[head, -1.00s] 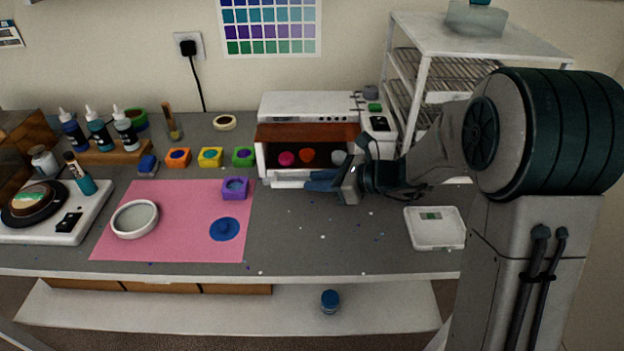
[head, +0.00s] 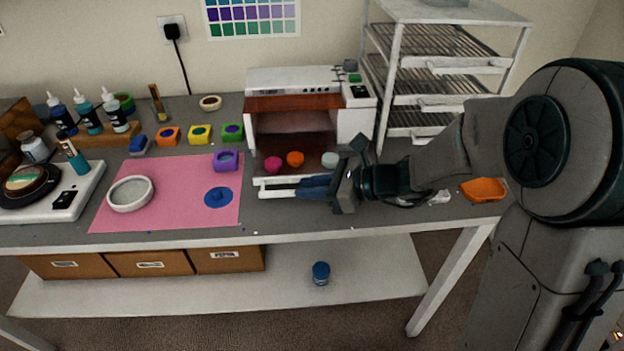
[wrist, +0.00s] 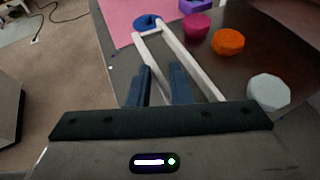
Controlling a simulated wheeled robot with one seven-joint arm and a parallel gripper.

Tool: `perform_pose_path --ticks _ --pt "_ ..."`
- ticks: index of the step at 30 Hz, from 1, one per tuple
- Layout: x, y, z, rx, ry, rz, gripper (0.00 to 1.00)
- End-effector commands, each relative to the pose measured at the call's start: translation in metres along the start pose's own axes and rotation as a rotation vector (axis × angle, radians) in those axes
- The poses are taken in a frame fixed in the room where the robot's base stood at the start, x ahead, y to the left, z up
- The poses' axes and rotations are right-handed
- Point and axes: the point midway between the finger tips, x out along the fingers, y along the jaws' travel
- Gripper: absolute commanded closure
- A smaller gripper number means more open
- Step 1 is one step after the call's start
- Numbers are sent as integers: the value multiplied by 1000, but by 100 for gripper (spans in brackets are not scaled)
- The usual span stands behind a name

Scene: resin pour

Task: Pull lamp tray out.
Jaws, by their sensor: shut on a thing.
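The lamp (head: 295,80) is a white box with an open front and a reddish-brown interior. Its tray (head: 311,172) sticks out of the opening at the front. A magenta piece (head: 273,164), an orange piece (head: 295,159) and a pale blue-grey piece (head: 330,160) lie on it. My gripper (head: 308,187) is shut on the tray's white handle (head: 266,190); its blue fingers hide part of it. In the wrist view the fingers (wrist: 160,85) straddle the white handle bar (wrist: 151,52), with the same pieces to the right.
A pink mat (head: 170,195) with a round white dish (head: 130,193) and a purple mould (head: 225,160) lies to the left. A wire rack (head: 440,75) stands right of the lamp. An orange tray (head: 483,189) is at the right, beyond my arm.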

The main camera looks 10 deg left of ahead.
Motion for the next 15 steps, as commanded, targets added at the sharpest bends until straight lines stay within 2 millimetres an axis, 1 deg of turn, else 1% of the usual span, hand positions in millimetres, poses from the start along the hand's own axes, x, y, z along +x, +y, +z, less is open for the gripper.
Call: perform_pose_path --ticks 1,6,7,8,9,15 --pt "-1 -2 -7 11 12 -10 100" --pt "0 -2 -7 11 14 -8 100" --pt "0 -2 -7 12 14 -8 74" --pt "0 -2 -7 12 14 -8 65" --pt "0 -2 -7 11 13 -8 59" --pt "0 -2 -4 6 9 -6 59"
